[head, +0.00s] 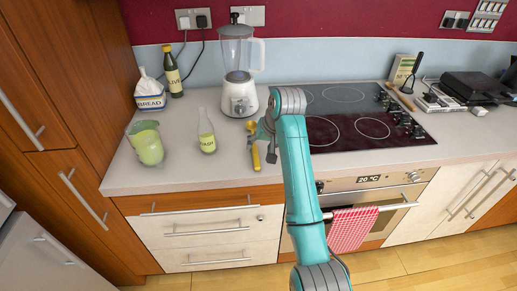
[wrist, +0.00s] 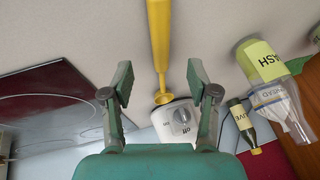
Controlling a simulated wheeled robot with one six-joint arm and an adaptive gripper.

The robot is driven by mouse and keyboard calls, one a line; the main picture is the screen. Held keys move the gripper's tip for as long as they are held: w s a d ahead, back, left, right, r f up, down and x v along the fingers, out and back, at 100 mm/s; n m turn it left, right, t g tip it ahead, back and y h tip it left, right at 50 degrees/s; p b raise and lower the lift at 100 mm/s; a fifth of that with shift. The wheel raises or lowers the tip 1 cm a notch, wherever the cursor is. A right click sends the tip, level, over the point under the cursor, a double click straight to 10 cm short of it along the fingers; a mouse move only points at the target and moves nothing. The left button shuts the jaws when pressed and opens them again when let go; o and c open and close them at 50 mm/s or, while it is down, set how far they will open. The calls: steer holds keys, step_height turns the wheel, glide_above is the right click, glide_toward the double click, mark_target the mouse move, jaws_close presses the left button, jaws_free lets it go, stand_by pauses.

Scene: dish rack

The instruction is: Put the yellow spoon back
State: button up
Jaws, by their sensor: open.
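The yellow spoon (head: 256,158) lies on the grey worktop near its front edge, in front of the blender. In the wrist view the yellow spoon (wrist: 160,40) runs down from the top edge, with its small round end pointing toward the blender. My gripper (wrist: 160,82) is open, its two fingers on either side of the spoon's line and not touching it. In the head view my gripper (head: 263,139) is over the spoon and hides part of it. I cannot tell the exact height of the fingers above the worktop.
A white blender (head: 238,95) stands behind the spoon. A bottle (head: 206,132), a green jug (head: 147,145), an olive bottle (head: 173,75) and a bread bag (head: 150,95) stand left. A black hob (head: 365,130) is right. Drawers (head: 205,228) below look shut.

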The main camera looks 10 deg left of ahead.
steer(key=v, duration=0.9)
stand_by(0.5)
